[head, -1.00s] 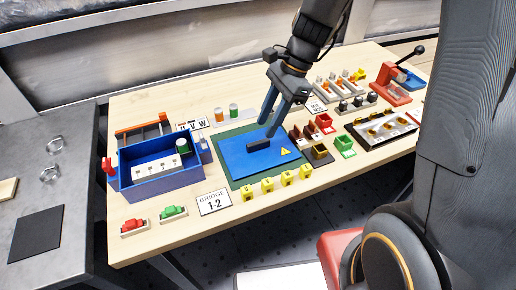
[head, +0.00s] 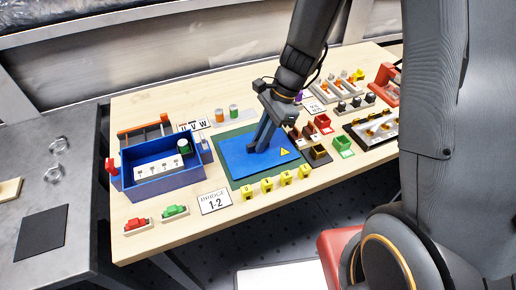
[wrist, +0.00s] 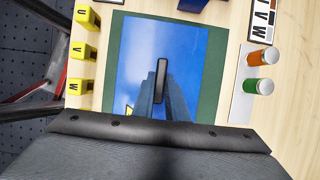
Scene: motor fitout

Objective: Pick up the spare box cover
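The spare box cover (head: 238,158) is a flat blue plate with a yellow warning triangle and a dark upright handle. It lies flat on a green mat (head: 237,185). The cover also shows in the wrist view (wrist: 190,50), with its black handle (wrist: 161,70) near the middle. My gripper (head: 257,147) is down at the cover, its fingers close together and mostly hiding the handle in the head view. In the wrist view the fingers (wrist: 161,88) lie along both sides of the handle and appear shut on it.
A blue open box (head: 165,181) with a white terminal block stands to the left. Yellow lettered blocks (head: 267,186) line the mat's front edge. Orange and green cylinders (head: 226,114) stand behind it. Small brown, red and green bins (head: 322,152) stand to the right.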

